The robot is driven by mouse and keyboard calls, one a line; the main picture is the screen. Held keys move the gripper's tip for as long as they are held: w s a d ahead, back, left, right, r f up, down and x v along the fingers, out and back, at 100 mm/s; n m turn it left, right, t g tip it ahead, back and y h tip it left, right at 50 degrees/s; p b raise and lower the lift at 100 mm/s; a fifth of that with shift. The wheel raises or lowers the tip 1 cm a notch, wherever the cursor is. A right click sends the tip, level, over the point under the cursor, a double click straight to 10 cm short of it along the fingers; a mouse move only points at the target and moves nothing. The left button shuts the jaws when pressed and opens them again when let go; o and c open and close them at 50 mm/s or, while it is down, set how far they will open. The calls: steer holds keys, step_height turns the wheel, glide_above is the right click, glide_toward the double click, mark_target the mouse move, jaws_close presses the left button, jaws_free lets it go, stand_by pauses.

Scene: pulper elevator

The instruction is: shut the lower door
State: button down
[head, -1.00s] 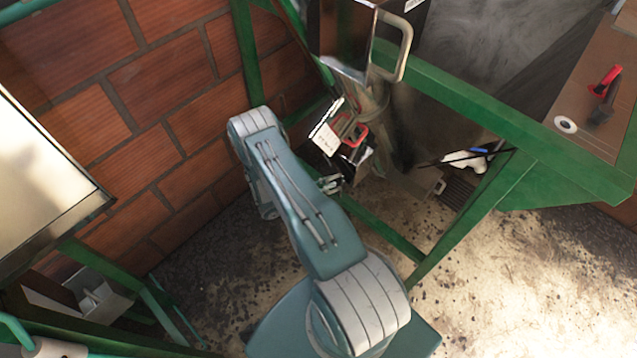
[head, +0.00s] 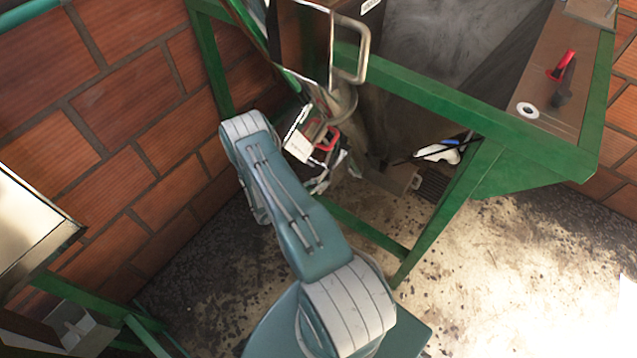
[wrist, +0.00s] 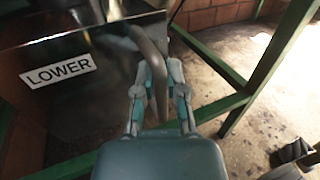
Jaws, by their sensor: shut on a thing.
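The lower door (wrist: 105,55) is a shiny metal panel at the upper left of the wrist view, with a white label (wrist: 58,72) reading LOWER. Its curved metal handle (wrist: 152,45) runs down between the fingers of my gripper (wrist: 156,80). The fingers are shut on this handle, one on each side. In the head view my arm reaches to the machine, and its gripper end is small and partly hidden among the metal parts. How far the door stands open is hard to tell.
A green frame (head: 455,105) surrounds the machine, with a leg (head: 440,215) near my arm. A larger metal handle (head: 362,55) is above. A brown panel with a red-handled switch (head: 562,66) is at right. A brick wall (head: 120,110) is at left. The dirty floor (head: 490,270) is mostly open at right.

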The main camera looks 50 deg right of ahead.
steer(key=shift+w, duration=0.1)
steer(key=c, duration=0.7)
jaws_free()
steer(key=v, duration=1.2)
